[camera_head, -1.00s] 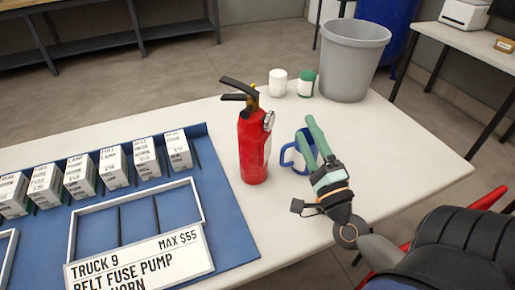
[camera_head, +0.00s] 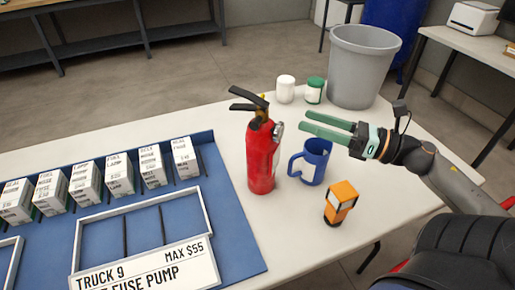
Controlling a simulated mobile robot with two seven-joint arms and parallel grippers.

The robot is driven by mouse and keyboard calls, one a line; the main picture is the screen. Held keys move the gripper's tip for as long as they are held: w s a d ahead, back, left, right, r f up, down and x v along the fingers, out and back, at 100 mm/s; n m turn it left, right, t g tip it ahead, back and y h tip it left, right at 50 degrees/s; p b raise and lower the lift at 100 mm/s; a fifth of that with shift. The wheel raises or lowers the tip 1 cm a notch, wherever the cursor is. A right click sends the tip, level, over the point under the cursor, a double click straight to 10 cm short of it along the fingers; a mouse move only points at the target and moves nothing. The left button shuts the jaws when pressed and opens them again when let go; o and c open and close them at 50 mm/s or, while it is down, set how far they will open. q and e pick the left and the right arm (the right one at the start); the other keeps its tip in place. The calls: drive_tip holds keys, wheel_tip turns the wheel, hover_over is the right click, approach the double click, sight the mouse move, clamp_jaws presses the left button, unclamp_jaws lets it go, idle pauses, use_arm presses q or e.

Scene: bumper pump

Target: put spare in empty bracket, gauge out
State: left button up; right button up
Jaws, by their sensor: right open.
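A red fire extinguisher (camera_head: 261,160) with a black handle stands upright on the white table. A small round gauge (camera_head: 278,130) sits at its neck, on the right side in the picture. My right gripper (camera_head: 303,122) is open and empty. Its green fingers point left toward the extinguisher's neck and gauge, a little apart from them in the picture. No wall bracket that I can make out is in view. My left gripper is not in view.
A blue mug (camera_head: 313,162) stands right of the extinguisher, below my right fingers. An orange-and-black device (camera_head: 341,202) stands nearer. White (camera_head: 286,89) and green-lidded (camera_head: 314,91) jars and a grey bin (camera_head: 361,68) are behind. Several boxes (camera_head: 118,177) line a blue mat (camera_head: 228,228) at left.

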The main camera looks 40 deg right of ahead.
sight(261, 105)
drive_tip(key=w+n, duration=0.1)
drive_tip(key=w, duration=0.1)
drive_tip(key=w+a+n, duration=0.1)
drive_tip(key=w, duration=0.1)
drive_tip(key=w+a+n+g, duration=0.1)
drive_tip(key=shift+w+a+f, duration=0.15)
drive_tip(key=shift+w+f, duration=0.15)
drive_tip(key=shift+w, duration=0.1)
drive_tip(key=shift+d+b+x, duration=0.15)
drive_tip(key=shift+b+x, duration=0.3)
drive_tip(key=shift+x, duration=1.15)
drive_tip(key=shift+d+b+x, duration=0.1)
drive_tip(key=shift+b+x, duration=0.35)
drive_tip(key=shift+x, duration=1.15)
drive_tip(key=shift+w, duration=0.15)
clamp_jaws()
drive_tip(key=shift+f, duration=0.1)
drive_tip(key=shift+r, duration=0.35)
